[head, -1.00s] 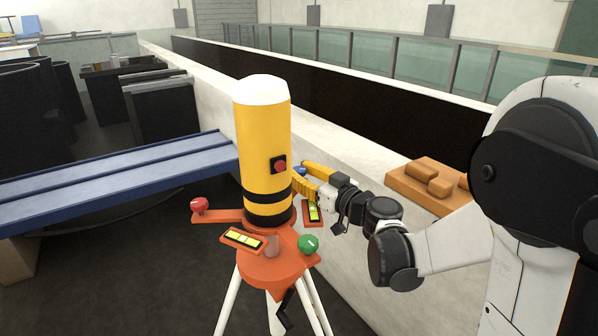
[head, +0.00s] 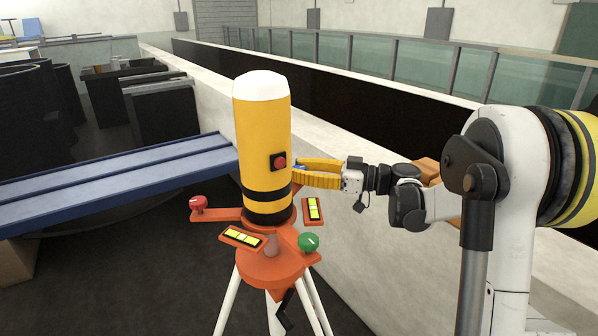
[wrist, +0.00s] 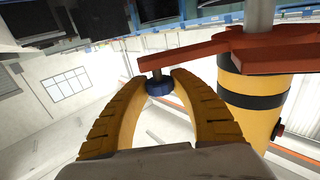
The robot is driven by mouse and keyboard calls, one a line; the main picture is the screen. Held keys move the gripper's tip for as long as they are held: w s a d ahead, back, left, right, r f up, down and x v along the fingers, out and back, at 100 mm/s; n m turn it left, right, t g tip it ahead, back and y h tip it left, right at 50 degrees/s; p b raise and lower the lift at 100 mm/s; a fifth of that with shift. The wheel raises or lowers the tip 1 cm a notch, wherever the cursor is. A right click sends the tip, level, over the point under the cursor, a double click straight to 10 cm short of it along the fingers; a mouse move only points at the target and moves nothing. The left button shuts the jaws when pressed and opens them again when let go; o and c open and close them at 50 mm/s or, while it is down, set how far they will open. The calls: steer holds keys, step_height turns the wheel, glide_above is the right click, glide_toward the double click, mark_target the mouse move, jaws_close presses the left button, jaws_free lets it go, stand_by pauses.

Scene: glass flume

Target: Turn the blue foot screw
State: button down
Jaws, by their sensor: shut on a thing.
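The blue foot screw (wrist: 158,87) shows in the wrist view as a small round knob under an orange arm of the instrument base. My gripper (wrist: 160,78) has its two yellow ribbed fingers shut on it, one on each side. In the head view my gripper (head: 302,172) comes in from the right behind the yellow instrument (head: 265,145), and only a sliver of blue shows between the fingers. The red foot screw (head: 198,203) is at the left and the green foot screw (head: 308,242) at the front right of the orange base (head: 270,268).
Two yellow bubble levels sit on the base, one in front (head: 243,238) and one at right (head: 314,208). White tripod legs (head: 227,300) stand below. A pale flume wall (head: 365,205) runs close behind my gripper. A blue beam (head: 110,175) lies at the left.

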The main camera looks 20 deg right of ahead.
steer(key=shift+n+g+y, duration=0.8)
steer(key=shift+n+g, duration=0.7)
steer(key=shift+g, duration=0.7)
steer(key=c, duration=1)
jaws_free()
steer(key=shift+c, duration=0.2)
steer(key=v, duration=1.2)
